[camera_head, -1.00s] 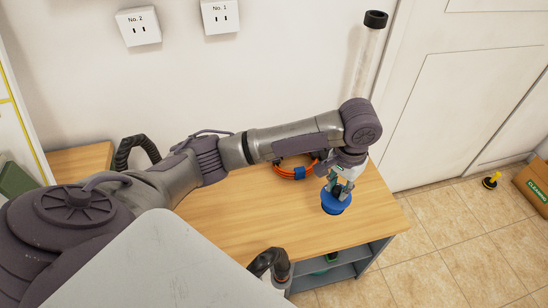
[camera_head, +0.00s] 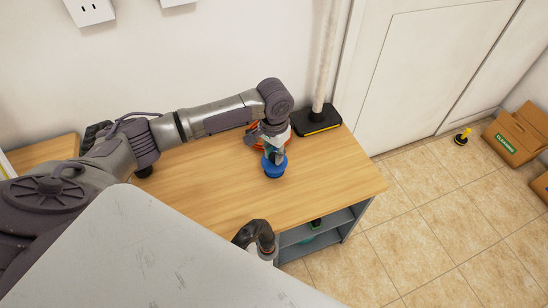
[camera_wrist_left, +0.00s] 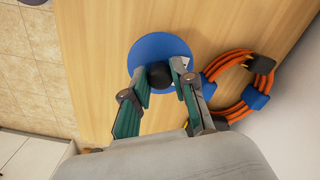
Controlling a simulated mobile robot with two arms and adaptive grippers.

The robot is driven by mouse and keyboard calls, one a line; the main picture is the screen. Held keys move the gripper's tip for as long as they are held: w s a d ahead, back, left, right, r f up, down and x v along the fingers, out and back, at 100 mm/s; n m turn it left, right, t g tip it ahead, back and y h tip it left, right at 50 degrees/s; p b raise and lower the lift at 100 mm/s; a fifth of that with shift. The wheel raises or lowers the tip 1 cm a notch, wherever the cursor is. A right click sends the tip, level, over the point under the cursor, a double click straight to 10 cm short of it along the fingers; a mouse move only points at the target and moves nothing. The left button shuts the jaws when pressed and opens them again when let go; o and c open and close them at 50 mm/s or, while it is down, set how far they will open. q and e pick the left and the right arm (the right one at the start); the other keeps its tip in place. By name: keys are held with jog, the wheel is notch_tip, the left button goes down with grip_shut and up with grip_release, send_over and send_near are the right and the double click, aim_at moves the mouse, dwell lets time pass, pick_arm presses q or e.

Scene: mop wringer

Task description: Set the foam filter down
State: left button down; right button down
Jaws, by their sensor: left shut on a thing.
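The foam filter, a blue round piece (camera_head: 274,169) with a black knob on top, is over the right part of the wooden tabletop (camera_head: 215,197). In the wrist view its blue disc (camera_wrist_left: 150,48) shows from above. My left gripper (camera_head: 272,151) points down at it, and its green-padded fingers (camera_wrist_left: 162,84) are shut on the black knob. I cannot tell whether the filter's underside touches the table.
A coiled orange cable (camera_wrist_left: 240,88) lies close beside the filter. A black base (camera_head: 316,120) with a clear upright tube stands at the back right corner. The tabletop's right front is clear.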

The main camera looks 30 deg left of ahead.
pick_arm(q)
jog(key=shift+f, duration=1.1)
jog(key=shift+f, duration=0.1)
jog(key=c, duration=0.9)
grip_release()
jog(key=shift+c, duration=0.2)
